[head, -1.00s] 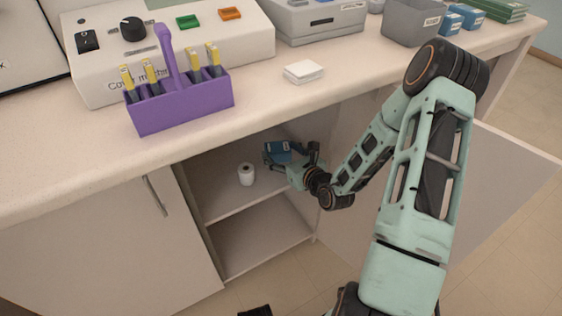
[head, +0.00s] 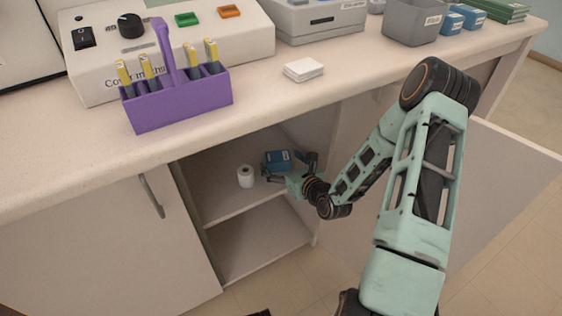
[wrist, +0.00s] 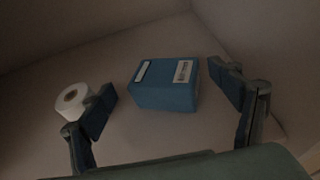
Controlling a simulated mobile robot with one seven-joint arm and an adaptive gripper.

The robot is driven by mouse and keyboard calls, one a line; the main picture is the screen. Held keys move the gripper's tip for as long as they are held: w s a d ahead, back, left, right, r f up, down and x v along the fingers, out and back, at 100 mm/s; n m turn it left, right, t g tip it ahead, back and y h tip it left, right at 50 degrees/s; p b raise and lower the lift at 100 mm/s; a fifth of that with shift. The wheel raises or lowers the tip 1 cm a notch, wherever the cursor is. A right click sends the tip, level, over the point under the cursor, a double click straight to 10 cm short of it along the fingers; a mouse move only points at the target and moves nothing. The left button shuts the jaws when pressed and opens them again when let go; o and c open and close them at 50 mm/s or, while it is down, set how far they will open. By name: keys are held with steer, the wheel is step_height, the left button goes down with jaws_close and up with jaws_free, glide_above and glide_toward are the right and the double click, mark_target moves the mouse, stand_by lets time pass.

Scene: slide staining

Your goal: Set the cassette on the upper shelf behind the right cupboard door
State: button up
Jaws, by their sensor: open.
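The blue cassette (head: 277,160) sits on the upper shelf (head: 217,204) inside the open right cupboard. In the wrist view the cassette (wrist: 166,84) rests on the shelf between and beyond my fingers, with a gap on each side. My gripper (head: 290,172) reaches into the cupboard from the right; in the wrist view my gripper (wrist: 165,105) is open, its fingers apart and not touching the cassette. The right cupboard door (head: 497,190) stands swung open to the right, partly hidden behind my arm.
A white roll (head: 246,176) stands on the same shelf left of the cassette, close to my left finger in the wrist view. The lower compartment (head: 260,247) looks empty. The counter (head: 90,165) overhangs the opening. The left door (head: 110,245) is shut.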

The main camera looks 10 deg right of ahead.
steer(key=shift+r, duration=0.1)
steer(key=shift+s+r, duration=0.15)
steer(key=p+v, duration=0.3)
steer(key=v, duration=0.8)
steer(key=shift+s+d+p, duration=0.2)
steer(key=shift+s+p, duration=0.1)
steer(key=shift+r, duration=0.1)
